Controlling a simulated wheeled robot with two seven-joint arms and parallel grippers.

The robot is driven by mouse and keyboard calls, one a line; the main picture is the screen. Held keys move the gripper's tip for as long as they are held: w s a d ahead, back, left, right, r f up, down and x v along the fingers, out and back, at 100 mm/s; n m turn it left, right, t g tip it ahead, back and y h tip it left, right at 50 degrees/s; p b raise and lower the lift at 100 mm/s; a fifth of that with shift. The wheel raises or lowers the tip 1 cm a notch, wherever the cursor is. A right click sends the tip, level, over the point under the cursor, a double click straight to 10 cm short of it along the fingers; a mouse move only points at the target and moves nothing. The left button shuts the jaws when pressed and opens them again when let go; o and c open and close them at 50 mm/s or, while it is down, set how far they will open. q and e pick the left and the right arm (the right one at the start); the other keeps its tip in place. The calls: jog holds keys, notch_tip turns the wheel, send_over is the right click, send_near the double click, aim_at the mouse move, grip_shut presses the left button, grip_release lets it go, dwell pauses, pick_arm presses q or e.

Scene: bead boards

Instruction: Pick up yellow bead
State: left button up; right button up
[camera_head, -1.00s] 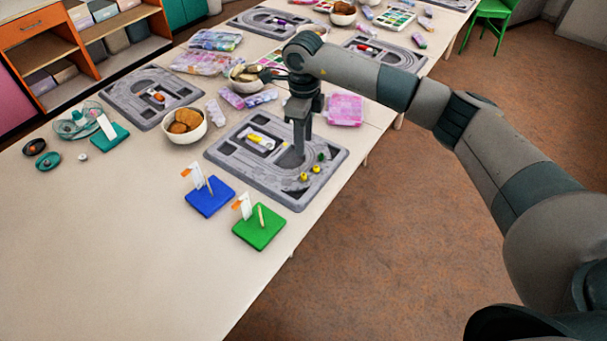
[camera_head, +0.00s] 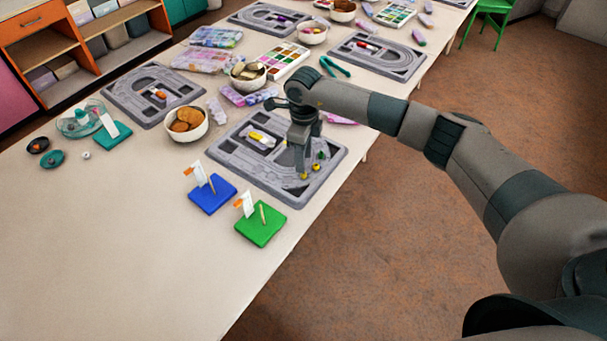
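Two small yellow beads lie on the near-right part of the grey bead board (camera_head: 235,171). One yellow bead (camera_head: 303,176) is right at my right gripper's tips, and the other yellow bead (camera_head: 317,168) is just to the right. My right gripper (camera_head: 301,168) points down over the board. Its fingers are small and overlap in this view, so I cannot tell how far apart they are or whether they touch a bead. A dark green bead (camera_head: 320,155) sits close behind the second yellow bead. My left gripper is not in view.
A blue card stand (camera_head: 212,197) and a green card stand (camera_head: 262,228) stand in front of the board. A bowl of brown round pieces (camera_head: 188,124) is at its left. More boards and trays are farther back. The near table is clear.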

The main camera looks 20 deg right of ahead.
aim_at(304, 178)
jog(key=shift+s+a+f+p, duration=0.1)
jog(key=shift+s+f+p, duration=0.1)
jog(key=shift+f+p, duration=0.3)
notch_tip(304, 178, down, 3)
jog(key=shift+s+p, duration=0.15)
jog(key=shift+p, duration=0.65)
jog(key=shift+f, duration=0.55)
grip_shut()
